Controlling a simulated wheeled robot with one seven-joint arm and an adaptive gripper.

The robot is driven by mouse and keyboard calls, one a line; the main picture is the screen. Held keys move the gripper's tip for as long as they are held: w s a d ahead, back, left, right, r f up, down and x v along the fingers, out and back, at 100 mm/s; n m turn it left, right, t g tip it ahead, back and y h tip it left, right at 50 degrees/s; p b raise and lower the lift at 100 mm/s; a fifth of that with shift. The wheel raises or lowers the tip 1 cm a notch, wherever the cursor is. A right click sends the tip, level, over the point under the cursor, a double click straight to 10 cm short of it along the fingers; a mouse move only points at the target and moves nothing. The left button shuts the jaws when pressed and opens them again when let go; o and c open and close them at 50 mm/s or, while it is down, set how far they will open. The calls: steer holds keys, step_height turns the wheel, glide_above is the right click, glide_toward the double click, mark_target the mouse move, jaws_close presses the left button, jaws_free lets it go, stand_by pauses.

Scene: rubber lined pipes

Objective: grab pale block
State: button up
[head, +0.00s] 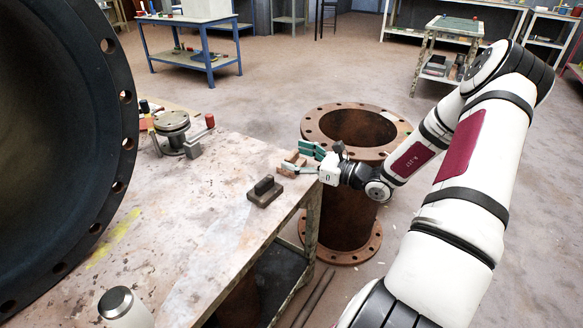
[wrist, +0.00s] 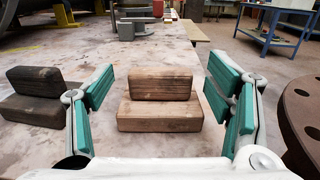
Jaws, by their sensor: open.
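The pale block (wrist: 160,116) is a light brown wooden piece with a long upright part on a flat base. It stands on the worn table top (wrist: 165,55), centred in the wrist view between the fingers. In the head view the pale block (head: 291,164) is near the table's right edge, partly hidden by my gripper. My gripper (wrist: 158,95) is open, with one teal-padded finger on each side of the block and gaps to both. It also shows in the head view (head: 300,160), reaching in from the right.
A dark block (head: 265,191) of similar shape sits left of the pale one, close outside the left finger. A rusty flanged pipe (head: 352,135) stands beside the table's right edge. A grey vise-like tool (head: 192,147) and a round flanged part (head: 172,125) are further back.

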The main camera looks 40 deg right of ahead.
steer(key=shift+x, duration=0.9)
steer(key=c, duration=1.7)
jaws_close()
steer(key=shift+r, duration=0.2)
